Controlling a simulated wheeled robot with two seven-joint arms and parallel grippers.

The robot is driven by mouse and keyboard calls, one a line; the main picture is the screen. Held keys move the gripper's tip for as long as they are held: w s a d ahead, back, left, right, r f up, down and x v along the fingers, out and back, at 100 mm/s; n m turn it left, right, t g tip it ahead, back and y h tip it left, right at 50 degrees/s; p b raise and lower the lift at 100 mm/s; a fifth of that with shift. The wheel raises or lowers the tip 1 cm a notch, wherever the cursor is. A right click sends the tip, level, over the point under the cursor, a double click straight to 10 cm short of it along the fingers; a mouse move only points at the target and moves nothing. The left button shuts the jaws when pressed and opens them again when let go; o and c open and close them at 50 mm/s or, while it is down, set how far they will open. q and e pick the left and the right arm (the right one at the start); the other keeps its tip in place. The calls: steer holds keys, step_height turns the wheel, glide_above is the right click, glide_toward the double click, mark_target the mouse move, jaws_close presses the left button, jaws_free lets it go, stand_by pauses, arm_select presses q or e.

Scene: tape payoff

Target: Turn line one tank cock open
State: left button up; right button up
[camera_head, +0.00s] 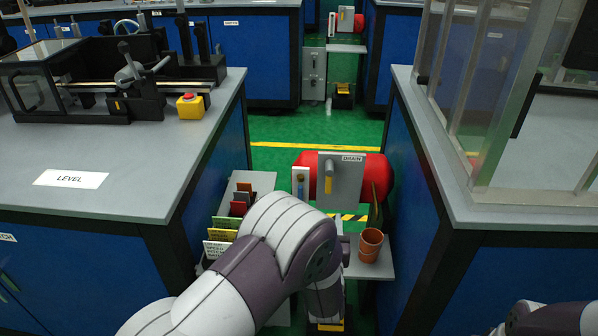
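A red tank (372,172) lies sideways between the two benches in the head view. A grey plate labelled DRAIN (345,188) is on its front. A cock with a yellow handle (328,184) is on this plate, and the handle hangs upright, pointing down. A white gauge strip (301,178) is left of the plate. I cannot tell from any marking which line this tank belongs to. My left arm comes up from the bottom and bends down in front of the tank, below the cock. Its gripper does not show. Only a part of my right arm shows at bottom right, without its gripper.
A brown pot (371,244) stands on a small grey shelf (378,268) right of my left arm. A rack of coloured cards (222,234) is on the left. Benches flank the narrow gap. A similar red tank (359,21) stands farther back.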

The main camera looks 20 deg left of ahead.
mark_target(329, 187)
arm_select(q)
steer(key=shift+t, duration=0.3)
steer(key=b+x, duration=0.1)
steer(key=x, duration=0.3)
steer(key=b+x, duration=0.1)
steer(key=x, duration=0.3)
steer(key=r+b+x, duration=0.1)
steer(key=x, duration=0.3)
steer(key=shift+w, duration=0.15)
steer(key=shift+r, duration=0.1)
steer(key=shift+c, duration=0.3)
jaws_close()
